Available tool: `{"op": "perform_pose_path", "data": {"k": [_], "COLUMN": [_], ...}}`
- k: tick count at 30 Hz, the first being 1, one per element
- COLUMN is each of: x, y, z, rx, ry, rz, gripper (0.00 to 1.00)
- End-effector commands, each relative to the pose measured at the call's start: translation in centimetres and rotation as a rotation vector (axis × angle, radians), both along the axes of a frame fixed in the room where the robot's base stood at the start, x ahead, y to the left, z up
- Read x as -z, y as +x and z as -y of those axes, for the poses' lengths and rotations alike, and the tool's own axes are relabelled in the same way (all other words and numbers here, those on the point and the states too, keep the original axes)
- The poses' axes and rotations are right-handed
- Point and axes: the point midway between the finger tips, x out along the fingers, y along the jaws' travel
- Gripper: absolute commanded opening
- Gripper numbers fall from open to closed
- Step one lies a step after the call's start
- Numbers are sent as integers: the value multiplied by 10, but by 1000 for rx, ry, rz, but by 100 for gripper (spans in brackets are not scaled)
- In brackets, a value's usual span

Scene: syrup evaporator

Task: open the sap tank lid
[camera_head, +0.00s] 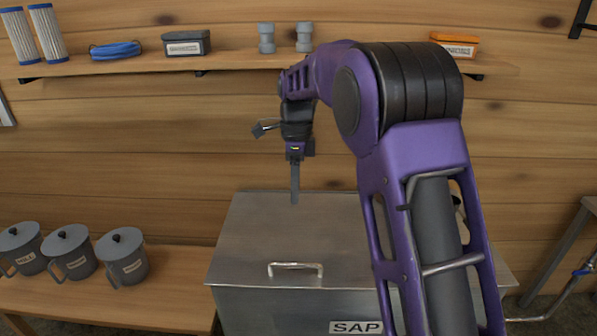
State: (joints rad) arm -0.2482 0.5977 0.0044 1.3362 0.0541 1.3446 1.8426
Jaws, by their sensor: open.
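The sap tank (280,307) is a grey metal box with a SAP label on its front, low in the middle of the view. Its flat lid (250,235) lies shut on top. A light bar handle (295,266) sits near the lid's front edge. My gripper (295,198) points down over the rear part of the lid, behind the handle and apart from it. The jaws are open and hold nothing, though only one narrow finger outline shows from here. My purple arm hides the right part of the lid and tank.
Several lidded grey pots (122,257) stand on a wooden bench (180,290) left of the tank. A wall shelf (230,61) with filters, a blue coil and boxes runs behind my arm. A metal stand with a pipe (560,262) is at the right.

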Motion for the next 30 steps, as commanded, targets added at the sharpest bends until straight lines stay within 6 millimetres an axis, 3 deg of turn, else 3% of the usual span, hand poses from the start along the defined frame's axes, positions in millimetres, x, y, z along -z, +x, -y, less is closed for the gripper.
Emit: {"op": "perform_pose_path", "data": {"k": [1,15,22,30], "x": [34,135,170,182], "y": [-12,-30,-35,-37], "z": [2,0,-1,-1], "rx": [-2,-4,-4,-5], "ry": [-15,-14,-13,-13], "rz": [-57,-55,-52,-49], "gripper": [47,47,47,47]}}
